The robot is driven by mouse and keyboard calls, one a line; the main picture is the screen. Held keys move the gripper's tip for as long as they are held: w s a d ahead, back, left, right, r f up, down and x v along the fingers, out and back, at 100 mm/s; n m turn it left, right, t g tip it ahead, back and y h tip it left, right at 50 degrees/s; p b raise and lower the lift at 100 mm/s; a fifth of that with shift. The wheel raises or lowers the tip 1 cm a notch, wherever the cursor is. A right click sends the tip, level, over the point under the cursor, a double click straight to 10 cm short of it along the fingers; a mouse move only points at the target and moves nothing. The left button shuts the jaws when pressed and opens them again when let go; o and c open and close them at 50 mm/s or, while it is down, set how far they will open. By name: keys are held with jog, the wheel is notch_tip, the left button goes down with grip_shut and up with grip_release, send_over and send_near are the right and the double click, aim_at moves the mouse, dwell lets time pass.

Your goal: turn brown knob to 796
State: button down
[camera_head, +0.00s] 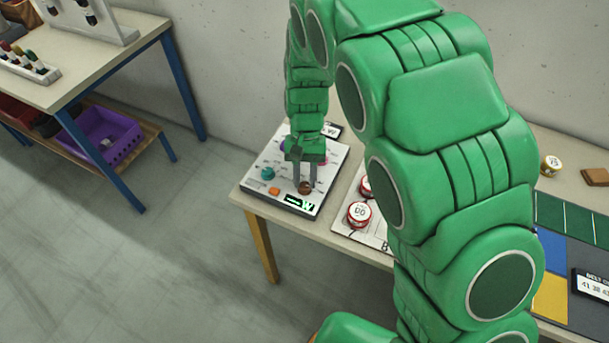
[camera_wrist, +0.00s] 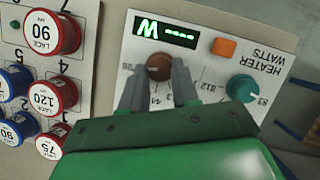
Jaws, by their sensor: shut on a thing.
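The brown knob (camera_wrist: 159,67) sits on a white control panel marked "HEATER WATTS" (camera_wrist: 283,40). My gripper (camera_wrist: 158,78) is at the knob, with one grey finger on each side of it, shut on it. In the head view the brown knob (camera_head: 305,187) shows below the fingers of my gripper (camera_head: 306,182) near the panel's front edge. The display (camera_wrist: 165,29) beside the knob shows a green "W" and several dashes, with no number readable. The scale marks around the knob are partly hidden by the fingers.
An orange button (camera_wrist: 223,47) and a teal knob (camera_wrist: 241,88) are on the same panel. Red and blue lace spools (camera_wrist: 55,95) stand on a board beside it. A purple crate (camera_head: 104,138) is on a low shelf at left.

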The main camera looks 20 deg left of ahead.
dwell(0.4)
jog(key=c, duration=0.8)
grip_release()
jog(key=shift+c, duration=0.2)
jog(key=v, duration=0.7)
jog(key=shift+w+r, duration=0.2)
jog(key=shift+r, duration=0.15)
